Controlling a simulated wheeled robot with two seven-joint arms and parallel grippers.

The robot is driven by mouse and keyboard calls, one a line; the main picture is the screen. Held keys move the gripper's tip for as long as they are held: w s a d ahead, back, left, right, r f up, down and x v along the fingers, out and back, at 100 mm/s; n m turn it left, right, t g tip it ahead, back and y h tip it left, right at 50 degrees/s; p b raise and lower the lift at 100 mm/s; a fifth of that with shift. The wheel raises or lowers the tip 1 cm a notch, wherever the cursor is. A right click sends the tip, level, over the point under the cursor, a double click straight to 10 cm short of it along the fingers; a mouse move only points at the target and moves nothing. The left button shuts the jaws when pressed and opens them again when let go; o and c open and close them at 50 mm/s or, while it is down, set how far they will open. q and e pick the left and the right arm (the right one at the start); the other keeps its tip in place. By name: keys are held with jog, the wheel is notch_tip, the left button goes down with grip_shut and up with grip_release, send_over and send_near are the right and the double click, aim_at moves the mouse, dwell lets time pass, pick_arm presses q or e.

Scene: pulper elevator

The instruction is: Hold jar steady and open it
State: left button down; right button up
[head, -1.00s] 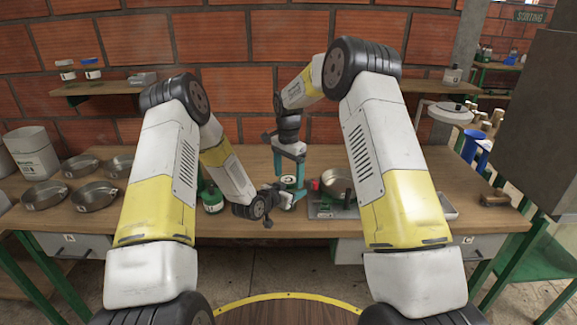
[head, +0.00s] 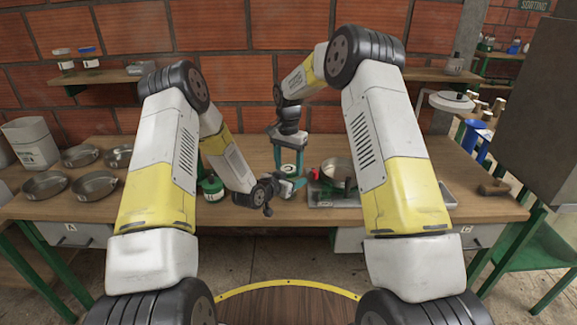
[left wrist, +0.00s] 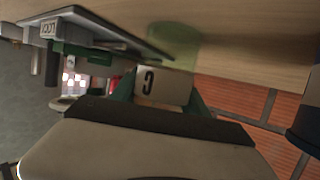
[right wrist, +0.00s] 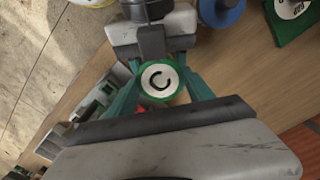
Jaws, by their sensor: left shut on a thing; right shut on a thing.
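The jar carries a pale label with a C (left wrist: 163,87), seen between my left gripper's fingers in the left wrist view. My left gripper (head: 288,187) is shut on the jar's body from the side, low over the table. The jar's lid (right wrist: 160,82), green-rimmed with a white C disc, lies between my right gripper's fingers (right wrist: 162,90) in the right wrist view. My right gripper (head: 289,160) points straight down and is shut on the lid. In the head view the fingers hide most of the jar. I cannot tell whether the lid is loose.
A second green-lidded jar (head: 211,188) stands left of my left gripper. A metal bowl (head: 337,168) on a grey unit with a red part stands close to the right. Several shallow pans (head: 95,185) fill the table's left side.

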jog(key=n, duration=0.3)
jog(key=shift+n, duration=0.3)
jog(key=o, duration=1.5)
jog(key=shift+o, duration=0.2)
jog(key=shift+r, duration=0.15)
jog(key=shift+r, duration=2.15)
pick_arm(q)
jog(key=shift+c, duration=2.4)
grip_release()
